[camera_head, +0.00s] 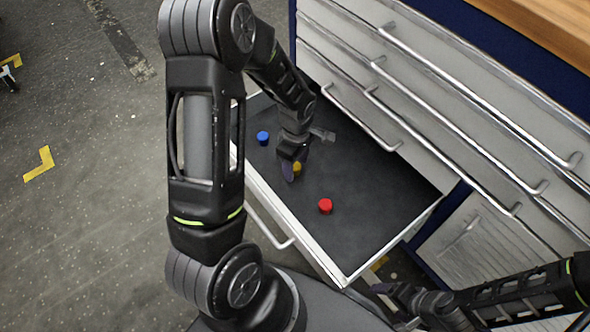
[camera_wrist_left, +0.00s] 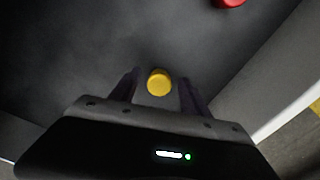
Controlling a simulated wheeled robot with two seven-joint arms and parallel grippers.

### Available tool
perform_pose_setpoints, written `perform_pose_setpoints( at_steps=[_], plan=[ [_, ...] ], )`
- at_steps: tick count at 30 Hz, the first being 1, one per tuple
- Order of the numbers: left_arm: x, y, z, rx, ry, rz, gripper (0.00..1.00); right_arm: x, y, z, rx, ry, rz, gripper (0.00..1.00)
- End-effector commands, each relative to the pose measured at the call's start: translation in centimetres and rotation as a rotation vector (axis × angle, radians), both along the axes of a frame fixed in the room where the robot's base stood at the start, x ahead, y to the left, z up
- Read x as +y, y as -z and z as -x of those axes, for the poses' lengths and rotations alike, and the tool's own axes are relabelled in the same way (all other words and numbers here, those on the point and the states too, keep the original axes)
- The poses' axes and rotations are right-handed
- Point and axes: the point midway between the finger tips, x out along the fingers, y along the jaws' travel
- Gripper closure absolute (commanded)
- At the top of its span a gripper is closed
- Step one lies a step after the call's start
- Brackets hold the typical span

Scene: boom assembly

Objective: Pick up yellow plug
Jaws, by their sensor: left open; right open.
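The yellow plug (camera_head: 297,167) stands in the open drawer and is partly hidden by my left gripper in the head view. My left gripper (camera_head: 291,170) points down into the drawer at the plug. In the left wrist view the round yellow top of the plug (camera_wrist_left: 159,82) lies between the two dark fingers of my left gripper (camera_wrist_left: 158,88), with a gap on each side. The fingers are open. My right gripper (camera_head: 415,308) is at the bottom right of the head view, outside the drawer and away from the plug; its fingers are hard to make out.
A blue plug (camera_head: 263,138) stands to the left in the drawer. A red plug (camera_head: 325,206) stands towards the drawer front and shows at the top of the left wrist view (camera_wrist_left: 230,2). The drawer's front wall (camera_head: 290,232) is raised. Closed drawers with handles rise behind.

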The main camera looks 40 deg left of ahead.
Motion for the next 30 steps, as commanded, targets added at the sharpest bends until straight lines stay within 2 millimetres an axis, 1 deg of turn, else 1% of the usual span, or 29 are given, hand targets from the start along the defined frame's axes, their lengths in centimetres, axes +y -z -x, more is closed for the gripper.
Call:
perform_pose_setpoints(
  at_steps=[2, 20, 30],
  plan=[
    [-0.04, 0.49, -0.02, 0.0, 0.001, 0.001, 0.45, 0.01, 0.16, 0.0, 0.0, 0.0, 0.0, 0.22],
    [-0.03, 0.43, -0.02, -0.001, 0.001, 0.0, 0.46, 0.0, 0.09, 0.0, 0.0, 0.0, 0.0, 0.22],
    [-0.03, 0.43, -0.02, -0.001, 0.001, 0.0, 0.74, 0.0, 0.09, 0.0, 0.0, 0.0, 0.0, 0.22]
  ],
)
